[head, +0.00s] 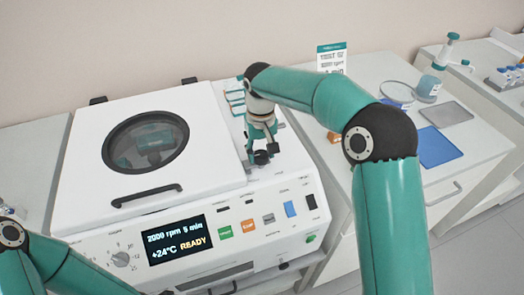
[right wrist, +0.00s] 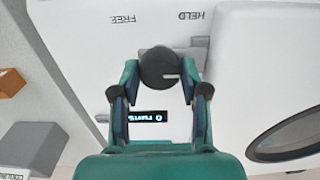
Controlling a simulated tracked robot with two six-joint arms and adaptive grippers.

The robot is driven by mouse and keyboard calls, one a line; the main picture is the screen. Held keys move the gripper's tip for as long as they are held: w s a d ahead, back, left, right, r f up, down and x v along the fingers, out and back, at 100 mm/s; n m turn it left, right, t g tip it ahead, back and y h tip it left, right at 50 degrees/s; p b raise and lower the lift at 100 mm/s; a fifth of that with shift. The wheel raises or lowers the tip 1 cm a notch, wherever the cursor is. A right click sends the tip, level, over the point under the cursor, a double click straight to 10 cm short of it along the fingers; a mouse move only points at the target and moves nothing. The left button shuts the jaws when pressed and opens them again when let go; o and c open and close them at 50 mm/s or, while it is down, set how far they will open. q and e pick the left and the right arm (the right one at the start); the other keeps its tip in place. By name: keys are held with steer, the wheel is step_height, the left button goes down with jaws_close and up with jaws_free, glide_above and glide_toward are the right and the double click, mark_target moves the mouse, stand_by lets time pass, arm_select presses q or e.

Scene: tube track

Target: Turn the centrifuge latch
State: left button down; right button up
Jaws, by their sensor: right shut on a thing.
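The centrifuge (head: 160,215) is a white box with its lid (head: 85,150) closed, a round dark window (head: 145,142) and a black handle (head: 146,196). Its latch is a dark round knob (right wrist: 158,66) on the top, right of the lid in the head view. The labels FREE (right wrist: 127,20) and HELD (right wrist: 189,16) appear upside down near it in the right wrist view. My right gripper (head: 262,148) points down and is shut on the latch knob; its fingers sit on both sides in the right wrist view (right wrist: 157,90). My left gripper is out of view.
The front display (head: 176,239) reads 2000 rpm, 5 min, +24°C, READY. Coloured buttons (head: 249,226) sit right of it. On the right bench are a blue mat (head: 438,147), a grey tray (head: 446,113) and a bottle (head: 428,88). My right arm crosses above that bench.

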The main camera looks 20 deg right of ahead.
mark_target(261, 154)
steer(key=shift+w+r, duration=0.1)
steer(key=o, duration=1.1)
steer(key=shift+o, duration=0.2)
step_height(261, 154, up, 12)
steer(key=shift+f, duration=0.2)
